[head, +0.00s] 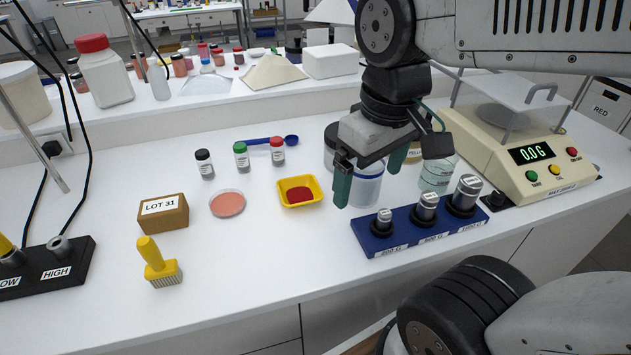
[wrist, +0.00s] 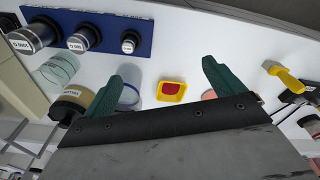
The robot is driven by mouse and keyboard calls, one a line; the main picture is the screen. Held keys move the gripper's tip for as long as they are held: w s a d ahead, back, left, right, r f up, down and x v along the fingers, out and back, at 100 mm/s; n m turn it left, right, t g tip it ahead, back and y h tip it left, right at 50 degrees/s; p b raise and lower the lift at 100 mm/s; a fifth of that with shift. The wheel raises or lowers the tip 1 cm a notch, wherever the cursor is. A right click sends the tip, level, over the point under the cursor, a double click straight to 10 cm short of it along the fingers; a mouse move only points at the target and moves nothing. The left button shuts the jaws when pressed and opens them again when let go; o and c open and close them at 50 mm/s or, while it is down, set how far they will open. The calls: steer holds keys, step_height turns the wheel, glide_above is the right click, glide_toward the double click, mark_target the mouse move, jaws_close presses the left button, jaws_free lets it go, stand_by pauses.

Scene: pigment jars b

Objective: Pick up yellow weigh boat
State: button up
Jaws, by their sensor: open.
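The yellow weigh boat (head: 300,201) is a small square tray with red powder inside, lying on the white bench in the middle of the head view. In the wrist view, the weigh boat (wrist: 171,93) shows between my two fingers, beyond their tips. My gripper (head: 368,178) is open and empty, with dark green fingers. It is above the bench, to the right of the weigh boat and apart from it. In the wrist view, my gripper (wrist: 168,75) has its fingers spread wide.
A blue weight block (head: 420,237) with metal weights stands right. Behind my gripper are a clear jar (head: 367,188) and a glass beaker (head: 436,176). A pink dish (head: 227,204), small capped jars (head: 241,155) and a blue scoop (head: 290,140) surround the boat.

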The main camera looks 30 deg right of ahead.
steer(key=w+f+n, duration=0.3)
steer(key=w+n, duration=0.4)
steer(key=w, duration=0.3)
steer(key=n+g, duration=0.1)
steer(key=n, duration=0.5)
glide_toward(304, 195)
steer(key=shift+n, duration=0.4)
step_height(304, 195, down, 6)
steer(key=shift+w+f, duration=0.1)
steer(key=shift+f, duration=0.5)
steer(key=c, duration=0.9)
